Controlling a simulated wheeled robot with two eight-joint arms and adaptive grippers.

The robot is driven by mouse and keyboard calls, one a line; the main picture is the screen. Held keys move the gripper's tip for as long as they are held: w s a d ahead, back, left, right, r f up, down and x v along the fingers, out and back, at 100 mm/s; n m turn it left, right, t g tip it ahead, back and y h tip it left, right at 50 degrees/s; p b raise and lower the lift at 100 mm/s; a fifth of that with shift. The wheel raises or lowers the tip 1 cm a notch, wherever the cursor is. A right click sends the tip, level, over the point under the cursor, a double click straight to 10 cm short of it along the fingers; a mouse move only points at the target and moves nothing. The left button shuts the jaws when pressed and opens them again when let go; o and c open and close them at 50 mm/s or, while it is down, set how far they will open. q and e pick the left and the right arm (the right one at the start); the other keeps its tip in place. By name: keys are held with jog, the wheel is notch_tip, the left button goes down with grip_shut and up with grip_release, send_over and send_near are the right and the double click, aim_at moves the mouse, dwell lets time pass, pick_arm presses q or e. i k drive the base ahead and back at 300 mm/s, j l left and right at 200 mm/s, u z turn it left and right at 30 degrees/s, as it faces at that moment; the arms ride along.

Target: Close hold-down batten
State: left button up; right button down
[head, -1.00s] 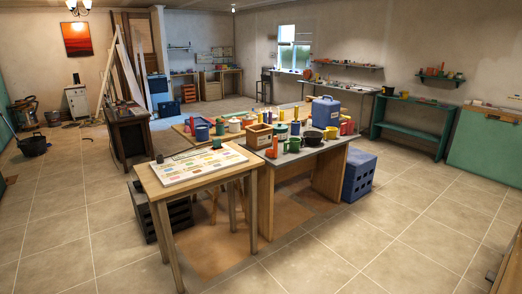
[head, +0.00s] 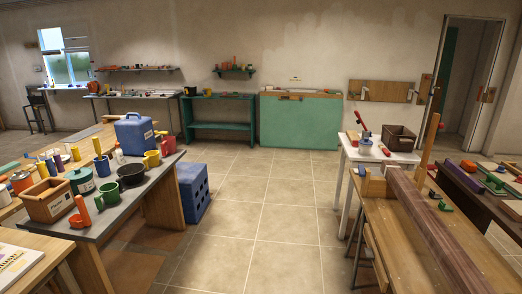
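A green plasterboard-like panel (head: 299,122) stands upright against the far wall, near the picture's middle. A thin pale strip with a few small dark and brown things runs along its top edge. I cannot tell for sure which piece is the hold-down batten, or whether it is open or closed. A wooden board (head: 380,91) with small fittings is on the wall to the right of the panel. Neither of my grippers is in view.
A cluttered grey-topped table (head: 98,211) stands at the left, with a blue crate (head: 193,194) beside it. A workbench (head: 386,232) carrying a long dark beam and a white table (head: 372,153) stand at the right. The tiled floor (head: 262,215) between is clear.

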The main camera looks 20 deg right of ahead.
aim_at(434, 124)
jog(key=i+l+z, duration=0.2)
jog(key=i+z, duration=0.7)
jog(key=i, duration=0.25)
jog(key=i+j+z, duration=0.25)
jog(key=i+z, duration=0.2)
jog(key=i, duration=0.1)
